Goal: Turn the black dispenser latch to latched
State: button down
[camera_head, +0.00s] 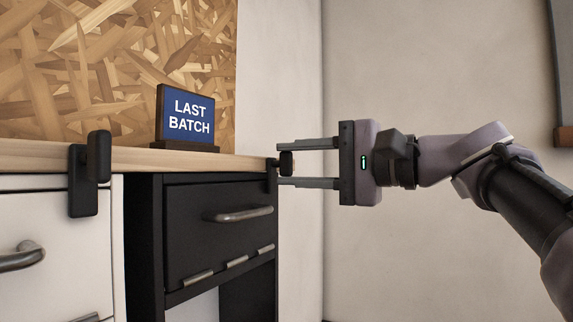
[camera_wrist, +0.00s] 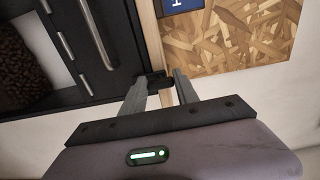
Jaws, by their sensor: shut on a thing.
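The black dispenser (camera_head: 188,222) stands under the counter, with a metal handle on its front. Its small black latch (camera_head: 287,162) sits at the counter's right end, by the dispenser's top right corner. My gripper (camera_head: 282,163) reaches in from the right, with one finger above the latch and one below, and is shut on it. In the wrist view the latch (camera_wrist: 155,79) shows between the two fingertips, partly hidden by them. The latch's exact angle is hard to tell.
A white unit (camera_head: 50,235) with its own dark latch (camera_head: 90,172) stands to the left. A "LAST BATCH" sign (camera_head: 187,116) stands on the wooden counter (camera_head: 40,156). Dark beans (camera_wrist: 22,50) show behind the dispenser's front in the wrist view. Bare wall lies behind my arm.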

jog(key=c, duration=0.9)
grip_release()
jog(key=b+v, duration=0.2)
jog(key=v, duration=1.5)
jog(key=shift+s+d, duration=0.15)
jog(key=shift+d, duration=0.05)
